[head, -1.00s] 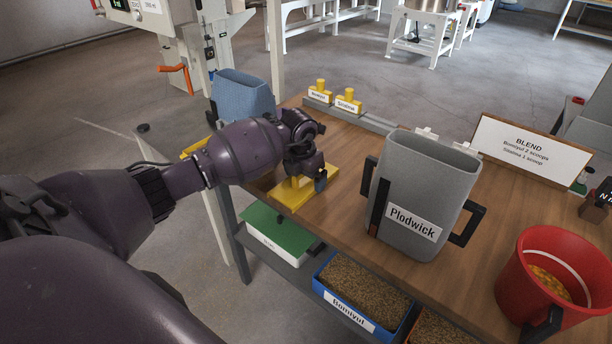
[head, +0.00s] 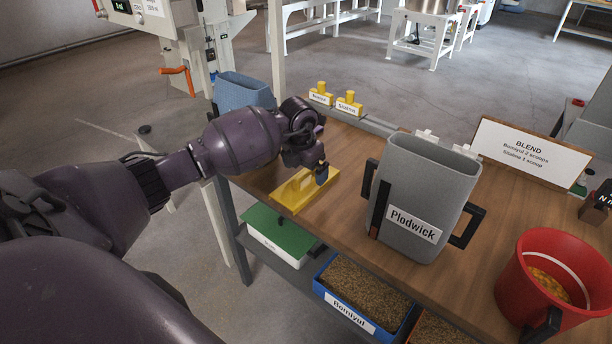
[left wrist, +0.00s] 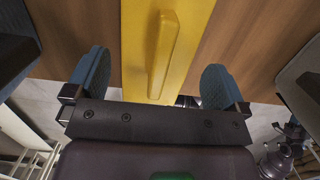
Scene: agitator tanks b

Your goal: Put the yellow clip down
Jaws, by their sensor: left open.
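The yellow clip (head: 303,190), a flat yellow plate with a raised ridge, lies on the wooden table near its left front edge. It fills the upper middle of the left wrist view (left wrist: 163,50). My left gripper (head: 318,174) hangs just above the clip. In the left wrist view my left gripper (left wrist: 153,82) is open, its two blue fingers spread to either side of the clip and its ridge, with nothing held. Part of the clip is hidden behind the hand in the head view. My right gripper is not in view.
A grey Plodwick container (head: 415,200) with dark handles stands right of the clip, and a red bucket (head: 552,285) farther right. A blue container (head: 243,92) stands behind my left arm. Two yellow labelled pieces (head: 348,104) sit at the back. Bins (head: 365,292) stand below.

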